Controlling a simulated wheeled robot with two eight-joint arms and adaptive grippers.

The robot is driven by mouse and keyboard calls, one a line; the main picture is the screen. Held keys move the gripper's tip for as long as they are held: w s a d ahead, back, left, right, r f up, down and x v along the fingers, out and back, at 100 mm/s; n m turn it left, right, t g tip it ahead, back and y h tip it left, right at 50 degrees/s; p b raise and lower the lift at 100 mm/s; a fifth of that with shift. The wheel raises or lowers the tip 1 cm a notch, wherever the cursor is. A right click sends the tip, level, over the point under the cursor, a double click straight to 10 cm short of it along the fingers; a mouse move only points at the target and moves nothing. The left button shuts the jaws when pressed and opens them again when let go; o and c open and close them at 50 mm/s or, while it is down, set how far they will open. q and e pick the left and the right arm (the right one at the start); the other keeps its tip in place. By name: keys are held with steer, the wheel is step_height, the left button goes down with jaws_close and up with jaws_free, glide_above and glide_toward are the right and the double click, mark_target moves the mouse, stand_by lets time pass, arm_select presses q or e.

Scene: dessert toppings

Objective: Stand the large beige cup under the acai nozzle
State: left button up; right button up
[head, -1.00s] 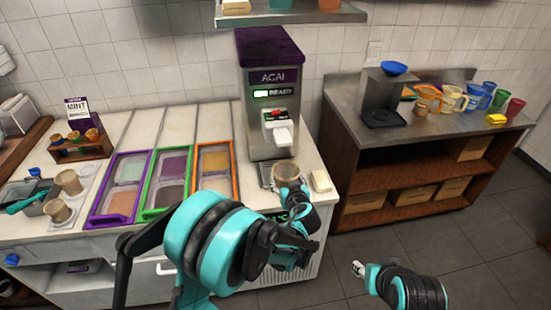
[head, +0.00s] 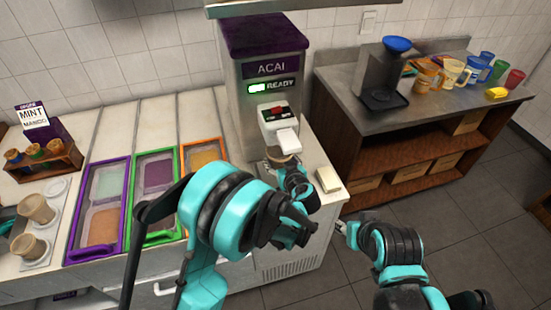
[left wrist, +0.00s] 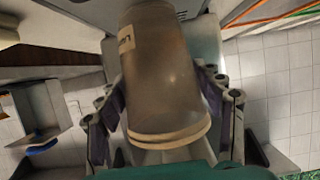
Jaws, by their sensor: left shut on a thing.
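The large beige cup (head: 279,158) is at the front of the acai machine (head: 266,100), just below the white nozzle (head: 287,141). My left gripper (head: 288,174) is shut on it and hides most of its body in the head view. In the left wrist view the cup (left wrist: 163,75) sits between the two fingers of my left gripper (left wrist: 163,105), with a label on its side. I cannot tell whether its base touches the drip tray, which is hidden. My right gripper (head: 345,228) is low at right, away from the cup; its fingers are too small to read.
A pale block (head: 328,180) lies on the counter right of the machine. Purple (head: 98,258), green and orange framed topping bins stand at left. Two beige cups (head: 37,208) stand at far left. A side table (head: 430,115) holds several coloured cups and a grey stand.

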arm_select(q)
steer(key=shift+w+a+f, duration=0.2)
steer(key=shift+w+f, duration=0.1)
steer(key=shift+f, duration=0.35)
steer(key=shift+w+a, duration=0.1)
steer(key=shift+c, duration=0.6)
steer(key=shift+s+r, duration=0.25)
steer(key=shift+s+d, duration=0.15)
steer(key=shift+d, duration=0.15)
steer(key=shift+f, duration=0.2)
steer(key=o, duration=1.3)
steer(key=shift+w+a, duration=0.15)
steer(key=shift+w, duration=0.05)
steer(key=shift+c, duration=0.2)
steer(key=shift+s, duration=0.1)
arm_select(e)
steer(key=shift+w+a+f, duration=0.2)
steer(key=shift+w+f, duration=0.1)
steer(key=shift+f, duration=0.15)
